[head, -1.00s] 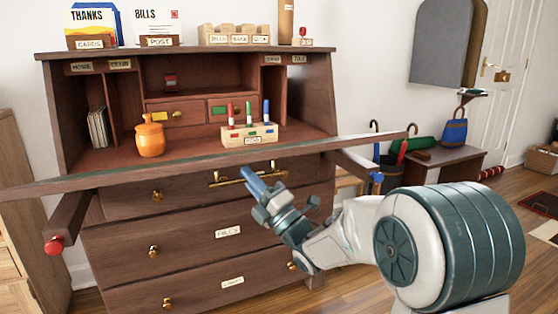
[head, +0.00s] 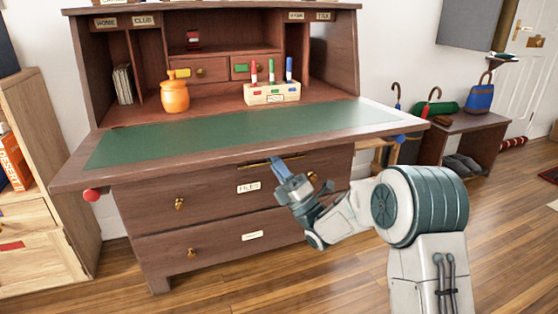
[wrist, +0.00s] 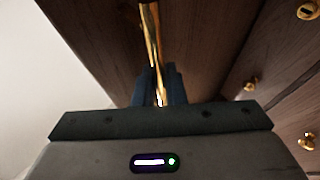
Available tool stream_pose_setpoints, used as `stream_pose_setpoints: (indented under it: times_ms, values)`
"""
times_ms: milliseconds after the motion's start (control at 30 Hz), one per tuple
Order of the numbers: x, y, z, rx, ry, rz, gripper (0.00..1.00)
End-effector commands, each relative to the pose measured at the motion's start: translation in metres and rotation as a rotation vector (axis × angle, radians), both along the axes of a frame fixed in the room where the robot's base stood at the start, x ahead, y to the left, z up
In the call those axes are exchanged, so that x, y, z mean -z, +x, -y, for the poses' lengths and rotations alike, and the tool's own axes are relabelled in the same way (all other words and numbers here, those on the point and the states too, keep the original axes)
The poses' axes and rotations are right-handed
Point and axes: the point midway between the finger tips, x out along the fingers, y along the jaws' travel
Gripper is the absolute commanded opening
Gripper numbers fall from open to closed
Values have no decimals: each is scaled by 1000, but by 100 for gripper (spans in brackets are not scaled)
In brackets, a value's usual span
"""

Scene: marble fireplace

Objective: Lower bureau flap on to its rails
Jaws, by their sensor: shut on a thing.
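The bureau flap (head: 240,132) is folded down and looks about level, with its green inset facing up. The red-knobbed rail end (head: 92,195) shows just under the flap's left front edge, and the blue-knobbed one (head: 400,138) under its right end. The rest of both rails is hidden by the flap, so I cannot tell whether it touches them. My gripper (head: 279,166) is at the flap's front edge, near the middle. In the wrist view it (wrist: 160,90) is shut on a brass handle (wrist: 151,35) under dark wood.
An orange jar (head: 174,94) and a pen block (head: 272,93) stand inside the bureau behind the flap. Drawers with brass knobs (head: 180,204) are below. A pale cabinet (head: 35,150) stands at left, a bench (head: 475,128) at right. The wooden floor in front is clear.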

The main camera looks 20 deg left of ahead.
Motion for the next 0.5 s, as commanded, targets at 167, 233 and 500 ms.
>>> stream_pose_setpoints:
  times_ms: [167, 233, 500]
  values:
    - [-1, -1, -3, -4, -3, -1, 0]
    - [-2, 0, -3, -4, -3, 0, 0]
    - [-2, 1, 0, 1, 0, 1, 32]
